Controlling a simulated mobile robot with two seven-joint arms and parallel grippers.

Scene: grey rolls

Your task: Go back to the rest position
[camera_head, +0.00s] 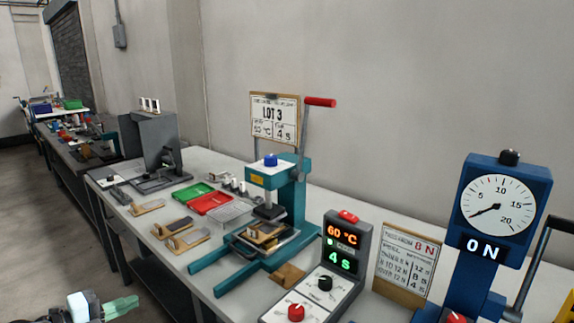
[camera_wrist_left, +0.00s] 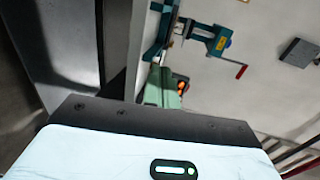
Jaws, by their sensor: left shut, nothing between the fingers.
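My left gripper (camera_head: 122,306) is low at the left bottom edge of the head view, beyond the table's near side and over the floor. Its pale green fingers are together and hold nothing. It is apart from the table and everything on it. My right gripper is in neither view.
A long grey table (camera_head: 222,163) carries a teal press (camera_head: 292,192), red tray (camera_head: 210,203), green tray (camera_head: 193,194), control box (camera_head: 340,250) reading 60 °C and 4 S, and blue dial gauge (camera_head: 497,204). Open floor (camera_head: 40,215) lies left. The press shows in the wrist view (camera_wrist_left: 212,40).

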